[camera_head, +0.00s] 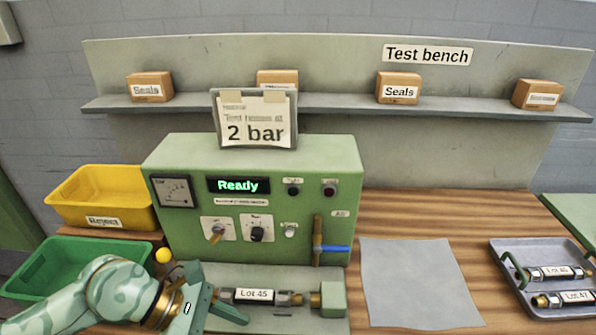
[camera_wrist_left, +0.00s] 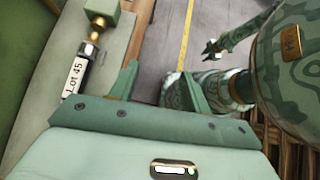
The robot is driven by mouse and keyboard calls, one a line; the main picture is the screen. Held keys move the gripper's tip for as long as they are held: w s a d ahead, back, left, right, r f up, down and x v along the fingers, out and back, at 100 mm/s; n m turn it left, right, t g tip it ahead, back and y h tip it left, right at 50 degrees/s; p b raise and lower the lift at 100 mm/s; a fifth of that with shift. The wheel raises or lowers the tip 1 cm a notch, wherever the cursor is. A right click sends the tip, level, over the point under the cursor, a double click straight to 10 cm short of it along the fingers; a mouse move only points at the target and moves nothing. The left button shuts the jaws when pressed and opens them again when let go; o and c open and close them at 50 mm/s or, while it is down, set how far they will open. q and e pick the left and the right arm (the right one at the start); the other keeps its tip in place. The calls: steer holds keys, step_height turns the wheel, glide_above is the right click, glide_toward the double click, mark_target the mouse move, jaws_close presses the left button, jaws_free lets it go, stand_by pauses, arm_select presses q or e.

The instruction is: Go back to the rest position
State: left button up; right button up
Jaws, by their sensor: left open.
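My left gripper (camera_head: 222,295) is low in the head view, beside the left end of the fitting labelled Lot 45 (camera_head: 254,295). In the left wrist view its two fingers (camera_wrist_left: 160,88) stand apart with nothing between them. The fitting (camera_wrist_left: 74,76) lies outside the fingers, to their left, in line with a green end block (camera_head: 333,299). A patterned arm of mine with a small end (camera_wrist_left: 212,48) shows in the left wrist view, probably my right gripper, too small to read. The head view does not show it.
The green test box (camera_head: 255,160) reads Ready and has a blue-handled valve (camera_head: 333,248). A yellow Reject bin (camera_head: 100,195) and a green bin (camera_head: 60,262) stand left. A grey mat (camera_head: 415,280) is empty. A tray (camera_head: 515,258) at right holds two labelled fittings.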

arm_select(q)
steer(key=d+r+n+t+h, duration=0.5)
steer(key=d+r+n+h, duration=0.25)
steer(key=r, duration=0.35)
steer(key=w+a+r+n+t+y, duration=0.2)
steer(key=w+a+r+n+t, duration=0.3)
steer(key=n+t, duration=0.65)
steer(key=s+a+f+n+g+y, duration=0.2)
steer(key=a+f+n+y, duration=1.2)
steer(key=a+n+y, duration=0.65)
steer(key=s+f+n+g, duration=0.7)
steer(key=s+f+g, duration=0.1)
steer(key=s+f, duration=0.25)
steer(key=s+d+f+g+h, duration=0.1)
steer(key=s+f, duration=0.2)
steer(key=f, duration=0.7)
steer(key=s+d+f+g+h, duration=0.1)
steer(key=s+d+f+h, duration=0.15)
steer(key=f, duration=0.75)
steer(key=s+d+f+g+h, duration=0.15)
steer(key=s+f, duration=0.25)
steer(key=f, duration=0.6)
steer(key=s+f+n+g, duration=0.1)
steer(key=s+f, duration=0.4)
steer(key=s, duration=0.3)
steer(key=s+a+f+n+g, duration=0.1)
steer(key=s+f+n, duration=0.1)
steer(key=s+f, duration=0.4)
steer(key=shift+s+a, duration=0.15)
steer(key=shift+s, duration=0.9)
